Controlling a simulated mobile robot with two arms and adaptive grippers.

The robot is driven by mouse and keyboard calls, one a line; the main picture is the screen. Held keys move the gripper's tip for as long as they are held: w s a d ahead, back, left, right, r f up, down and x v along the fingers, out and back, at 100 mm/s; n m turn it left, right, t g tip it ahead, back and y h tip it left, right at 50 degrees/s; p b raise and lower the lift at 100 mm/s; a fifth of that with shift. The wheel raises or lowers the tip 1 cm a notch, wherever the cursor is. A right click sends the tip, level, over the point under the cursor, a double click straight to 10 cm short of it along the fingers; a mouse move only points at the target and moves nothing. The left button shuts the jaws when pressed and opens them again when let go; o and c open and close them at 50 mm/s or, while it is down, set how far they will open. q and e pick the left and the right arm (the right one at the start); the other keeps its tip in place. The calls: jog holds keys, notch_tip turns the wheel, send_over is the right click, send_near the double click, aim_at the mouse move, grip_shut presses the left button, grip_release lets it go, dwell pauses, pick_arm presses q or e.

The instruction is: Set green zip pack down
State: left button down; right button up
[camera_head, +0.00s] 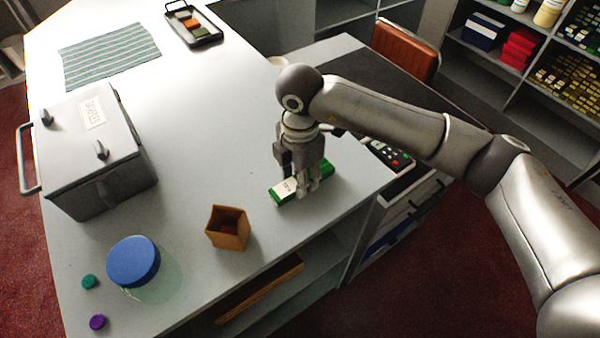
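The green zip pack (284,192) has a pale printed label and lies low at the counter's right part, at or just above the surface; I cannot tell whether it touches. My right gripper (308,187) reaches down over the middle of the pack, fingers pointing down and close against it, seemingly shut on it. The fingers and palm hide the pack's middle; its green far end shows to the right. My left gripper is not in view.
On the white counter (215,110) stand a brown open box (228,228), a blue-lidded jar (133,261), a grey lidded bin (95,150), a striped cloth (108,53) and a black tray (208,39). Two small caps lie front left. The counter's middle is clear.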

jog(key=o, duration=0.6)
jog(key=shift+f, duration=0.15)
jog(key=o, duration=0.5)
jog(key=shift+r, duration=0.4)
notch_tip(320, 180, up, 12)
jog(key=shift+f+b, duration=0.2)
jog(key=shift+b, duration=1)
jog(key=shift+f, duration=0.1)
